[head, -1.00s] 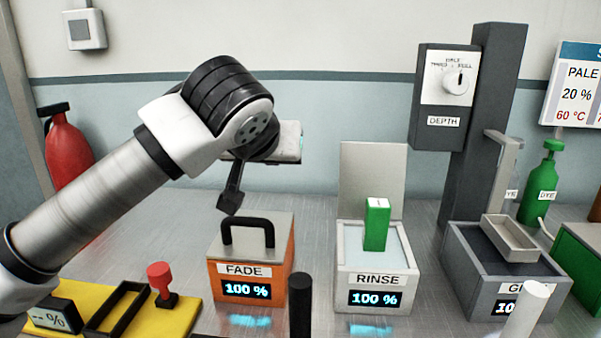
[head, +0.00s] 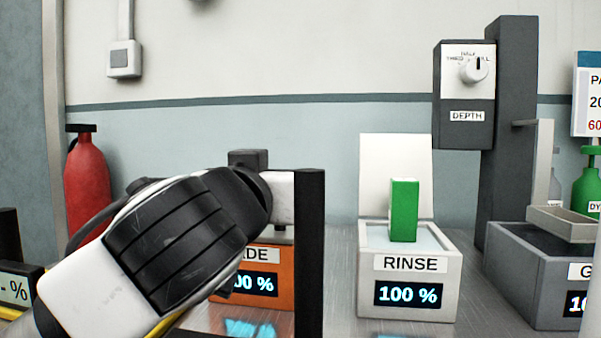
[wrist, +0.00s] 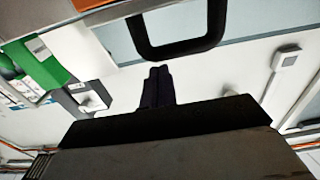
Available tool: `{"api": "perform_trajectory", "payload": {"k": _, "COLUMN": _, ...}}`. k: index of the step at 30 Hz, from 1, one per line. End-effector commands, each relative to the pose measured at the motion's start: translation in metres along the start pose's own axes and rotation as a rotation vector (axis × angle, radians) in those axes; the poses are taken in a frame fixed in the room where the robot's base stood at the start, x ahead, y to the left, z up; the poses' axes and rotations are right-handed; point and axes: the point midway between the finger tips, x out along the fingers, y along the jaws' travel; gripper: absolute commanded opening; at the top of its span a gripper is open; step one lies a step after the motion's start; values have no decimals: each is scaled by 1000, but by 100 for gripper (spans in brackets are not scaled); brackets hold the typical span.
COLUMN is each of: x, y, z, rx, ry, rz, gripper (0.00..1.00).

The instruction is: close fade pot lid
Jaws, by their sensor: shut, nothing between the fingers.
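The orange fade pot (head: 270,263) stands left of centre in the head view, its display partly covered by my arm. Its lid and handle are hidden there. In the wrist view, which is upside down, the lid's black loop handle (wrist: 180,48) crosses the top, with a bit of orange pot (wrist: 88,4) beyond. My gripper (wrist: 157,70) is shut and empty, its fingertips close to the handle in that picture. I cannot tell whether they touch it. In the head view my wrist covers the fingertips.
Right of the fade pot stands the white rinse pot (head: 408,290), with its lid (head: 395,165) raised behind a green block (head: 404,210). A grey tank (head: 530,275) stands at right, a red extinguisher (head: 88,185) at left.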

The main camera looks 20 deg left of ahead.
Motion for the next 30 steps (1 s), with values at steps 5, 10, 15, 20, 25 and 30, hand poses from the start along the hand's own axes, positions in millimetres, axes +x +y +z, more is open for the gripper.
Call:
{"api": "perform_trajectory", "payload": {"k": 5, "x": -5, "y": 0, "z": 10, "rx": 0, "ry": -2, "rz": -1, "gripper": 0}}
{"api": "perform_trajectory", "payload": {"k": 10, "x": -7, "y": 0, "z": 11, "rx": 0, "ry": -2, "rz": -1, "gripper": 0}}
{"api": "perform_trajectory", "payload": {"k": 15, "x": -7, "y": 0, "z": 12, "rx": 1, "ry": -4, "rz": -1, "gripper": 0}}
{"api": "perform_trajectory", "payload": {"k": 20, "x": -7, "y": 0, "z": 12, "rx": 0, "ry": -6, "rz": -1, "gripper": 0}}
{"api": "perform_trajectory", "payload": {"k": 25, "x": -7, "y": 0, "z": 12, "rx": 0, "ry": -7, "rz": -1, "gripper": 0}}
{"api": "perform_trajectory", "payload": {"k": 30, "x": -6, "y": 2, "z": 7, "rx": 1, "ry": -7, "rz": 1, "gripper": 0}}
